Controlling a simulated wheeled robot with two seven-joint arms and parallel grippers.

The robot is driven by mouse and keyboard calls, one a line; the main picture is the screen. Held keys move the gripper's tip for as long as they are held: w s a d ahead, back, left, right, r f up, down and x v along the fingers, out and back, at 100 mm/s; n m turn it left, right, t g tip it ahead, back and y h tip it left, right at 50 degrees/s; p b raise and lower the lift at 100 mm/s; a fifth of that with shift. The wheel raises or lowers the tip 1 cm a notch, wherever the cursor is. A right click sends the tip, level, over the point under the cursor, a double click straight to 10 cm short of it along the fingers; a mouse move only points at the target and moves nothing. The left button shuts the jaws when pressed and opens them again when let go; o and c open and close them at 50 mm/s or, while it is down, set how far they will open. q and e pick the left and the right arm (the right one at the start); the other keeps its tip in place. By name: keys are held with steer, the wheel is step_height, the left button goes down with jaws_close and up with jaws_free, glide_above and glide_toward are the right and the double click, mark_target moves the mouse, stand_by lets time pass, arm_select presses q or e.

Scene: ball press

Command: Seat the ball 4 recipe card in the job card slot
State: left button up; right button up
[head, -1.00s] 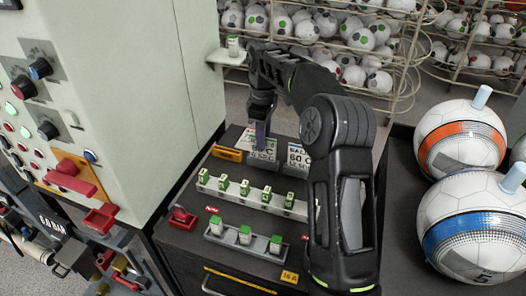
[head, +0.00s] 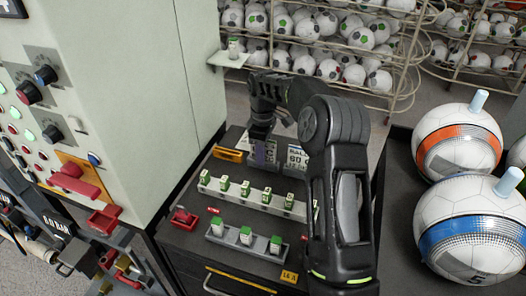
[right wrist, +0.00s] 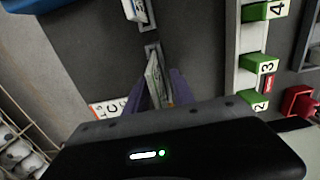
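My right gripper (head: 263,153) reaches down over a row of recipe cards at the back of the dark table. In the right wrist view, its two purple fingers (right wrist: 160,88) stand on either side of an upright white card (right wrist: 154,78), with a gap showing; they look open. The card's number cannot be read. A further white card (right wrist: 137,10) is at the top of that view. I cannot tell which opening is the job card slot. My left gripper is out of view.
A pale rail with several green-topped blocks (head: 245,188) lies in front of the cards. A grey tray (head: 217,243) with three similar blocks is nearer. A yellow label (head: 228,154) sits left of the cards. The control cabinet (head: 110,70) bounds the left; large balls (head: 457,140) the right.

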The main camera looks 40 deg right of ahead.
steer(key=shift+c, duration=0.4)
jaws_close()
stand_by(0.5)
